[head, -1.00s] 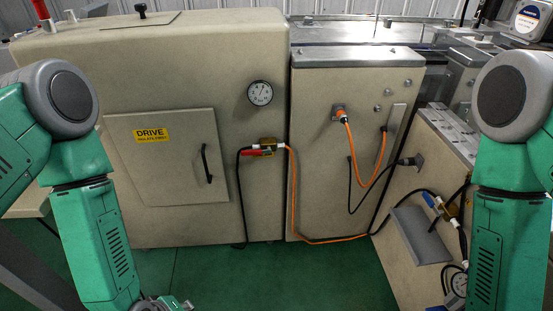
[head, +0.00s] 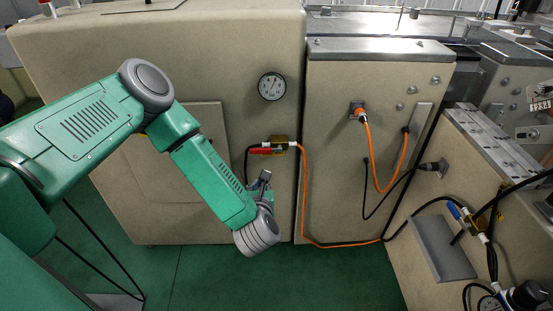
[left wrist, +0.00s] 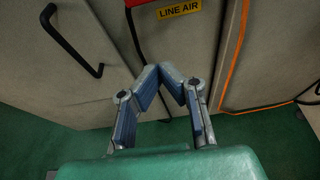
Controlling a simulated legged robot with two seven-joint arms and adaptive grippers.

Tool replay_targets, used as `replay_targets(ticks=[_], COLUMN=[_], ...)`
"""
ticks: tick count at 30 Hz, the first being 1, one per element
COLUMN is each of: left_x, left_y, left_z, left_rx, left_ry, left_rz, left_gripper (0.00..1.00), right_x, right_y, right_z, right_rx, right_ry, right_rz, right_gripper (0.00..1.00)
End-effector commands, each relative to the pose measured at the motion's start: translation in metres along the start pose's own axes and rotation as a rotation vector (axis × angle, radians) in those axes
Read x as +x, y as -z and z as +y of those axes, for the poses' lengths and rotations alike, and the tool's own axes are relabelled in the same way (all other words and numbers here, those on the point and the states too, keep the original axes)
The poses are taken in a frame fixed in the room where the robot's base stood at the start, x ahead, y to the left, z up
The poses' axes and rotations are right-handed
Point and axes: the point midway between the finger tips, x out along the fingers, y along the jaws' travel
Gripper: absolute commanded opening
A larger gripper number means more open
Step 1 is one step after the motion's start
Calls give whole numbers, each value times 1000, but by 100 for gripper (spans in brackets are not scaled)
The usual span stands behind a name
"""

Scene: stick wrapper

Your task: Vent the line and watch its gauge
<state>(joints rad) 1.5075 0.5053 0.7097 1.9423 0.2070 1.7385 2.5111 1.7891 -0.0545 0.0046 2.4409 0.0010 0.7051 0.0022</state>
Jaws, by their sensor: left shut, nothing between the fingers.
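A round white-faced gauge (head: 271,86) sits on the front of the large beige cabinet; its reading is too small to tell. Below it is a valve with a red handle (head: 262,151) and a yellow-brown body, joined to a black line. A second valve with a blue handle (head: 454,211) is on the right-hand cabinet, and part of another gauge (head: 488,303) shows at the bottom right. My left gripper (head: 265,176) is just below the red handle, apart from it. In the left wrist view its fingers (left wrist: 172,72) meet, empty, below a yellow LINE AIR label (left wrist: 179,9). My right gripper is out of view.
An orange cable (head: 304,200) hangs between the cabinets and runs along the bottom of the middle one. A black door handle (left wrist: 70,42) sticks out left of my left gripper. A grey sloped plate (head: 442,250) juts from the right-hand cabinet. The green floor (head: 330,280) in front is clear.

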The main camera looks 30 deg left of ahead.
Motion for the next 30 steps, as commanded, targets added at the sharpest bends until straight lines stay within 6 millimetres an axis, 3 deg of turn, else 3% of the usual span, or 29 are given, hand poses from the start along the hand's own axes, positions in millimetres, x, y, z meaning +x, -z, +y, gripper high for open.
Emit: replay_targets(ticks=[14, 20, 27, 30], left_x=[7, 38, 91, 102], left_y=[-1, 0, 0, -7], left_z=[1, 1, 1, 1], left_rx=[-20, -20, -19, -20], left_ry=[-7, -9, -7, -4], left_rz=[-5, -8, -8, -7], left_gripper=[0, 0, 0, 0], right_x=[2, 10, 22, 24], right_y=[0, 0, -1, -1], right_z=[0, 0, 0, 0], right_rx=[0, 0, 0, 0], right_ry=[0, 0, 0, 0], right_rz=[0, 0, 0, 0], right_gripper=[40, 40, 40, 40])
